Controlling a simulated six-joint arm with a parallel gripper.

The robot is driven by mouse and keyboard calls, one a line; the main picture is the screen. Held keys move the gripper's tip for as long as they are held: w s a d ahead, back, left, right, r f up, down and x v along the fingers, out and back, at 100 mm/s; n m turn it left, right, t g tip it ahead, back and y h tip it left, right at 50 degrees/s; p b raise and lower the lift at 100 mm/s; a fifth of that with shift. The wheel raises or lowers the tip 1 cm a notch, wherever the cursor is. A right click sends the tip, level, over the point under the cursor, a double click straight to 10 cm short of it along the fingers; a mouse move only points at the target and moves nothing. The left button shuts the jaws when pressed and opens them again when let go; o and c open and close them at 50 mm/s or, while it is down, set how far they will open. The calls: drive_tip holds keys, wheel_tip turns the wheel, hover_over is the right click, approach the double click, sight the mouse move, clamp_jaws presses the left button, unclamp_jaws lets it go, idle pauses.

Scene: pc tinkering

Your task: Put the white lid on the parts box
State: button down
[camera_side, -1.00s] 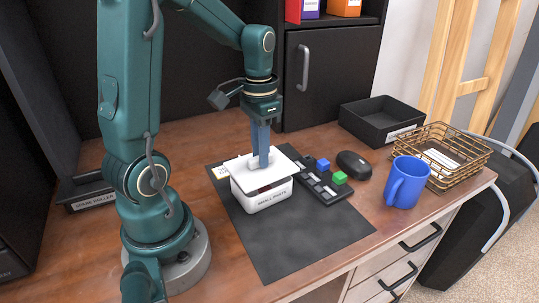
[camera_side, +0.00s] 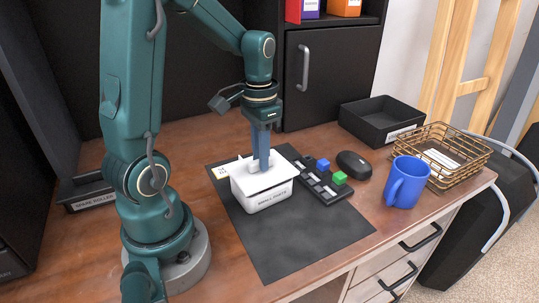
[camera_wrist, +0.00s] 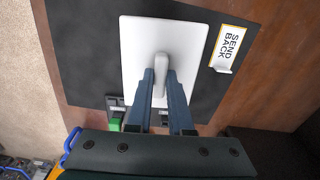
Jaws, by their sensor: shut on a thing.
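The white lid (camera_side: 262,174) lies over the top of the parts box (camera_side: 266,201), a white box labelled as small parts. In the side view the lid appears level and lined up with the box rim; I see no clear gap. My gripper (camera_side: 260,166) points straight down and is shut on the lid's handle. In the wrist view the lid (camera_wrist: 140,70) covers the box, and my gripper's fingers (camera_wrist: 162,82) reach to its pale handle (camera_wrist: 161,66).
A dark mat (camera_side: 300,235) lies under the box. A black organiser (camera_side: 315,183) with blue and green cubes sits close to its right. A black mouse (camera_side: 354,165), blue mug (camera_side: 405,183), wire basket (camera_side: 452,155) and black tray (camera_side: 375,118) stand further right. A "SEND BACK" sign (camera_wrist: 230,48) is beside the box.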

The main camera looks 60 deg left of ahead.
drive_tip(key=shift+f, duration=0.7)
drive_tip(key=c, duration=1.1)
unclamp_jaws()
drive_tip(key=shift+c, duration=0.2)
drive_tip(key=shift+o, duration=0.3)
drive_tip(key=o, duration=0.5)
drive_tip(key=shift+r, duration=0.1)
drive_tip(key=shift+r, duration=3.95)
